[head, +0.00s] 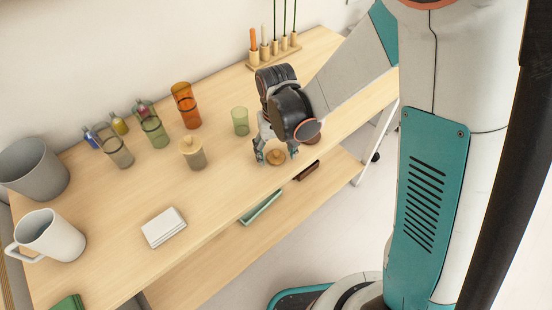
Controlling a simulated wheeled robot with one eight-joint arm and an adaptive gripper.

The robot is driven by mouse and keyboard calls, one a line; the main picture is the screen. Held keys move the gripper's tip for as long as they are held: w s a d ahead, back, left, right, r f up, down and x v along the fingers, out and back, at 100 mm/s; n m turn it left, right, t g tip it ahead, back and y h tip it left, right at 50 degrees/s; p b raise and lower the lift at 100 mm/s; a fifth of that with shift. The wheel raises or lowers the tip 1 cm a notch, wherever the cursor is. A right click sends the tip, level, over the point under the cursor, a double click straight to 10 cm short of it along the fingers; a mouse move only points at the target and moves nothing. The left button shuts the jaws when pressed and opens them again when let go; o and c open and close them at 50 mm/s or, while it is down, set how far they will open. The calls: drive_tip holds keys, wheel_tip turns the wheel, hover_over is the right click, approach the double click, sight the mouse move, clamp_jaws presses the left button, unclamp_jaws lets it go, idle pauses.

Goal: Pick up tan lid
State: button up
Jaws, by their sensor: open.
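The tan lid (276,157) is a small round wooden disc near the front edge of the upper shelf board. My gripper (276,158) points down over it with its fingers apart, one to the left and one to the right of the lid. The fingertips are close to the board; I cannot tell whether they touch the lid. Part of the lid is hidden behind the gripper. A tan jar (193,153) with its own knobbed lid stands upright further left.
A green cup (240,121) stands left of my gripper. Orange (186,106) and olive glasses stand behind the jar. A candle holder (273,52) is at the back right. A white pitcher (47,236), grey pot (36,168) and white stack (164,227) are left. Board between jar and gripper is clear.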

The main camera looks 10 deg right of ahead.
drive_tip(key=shift+f, duration=0.1)
drive_tip(key=c, duration=1)
drive_tip(key=shift+o, duration=0.2)
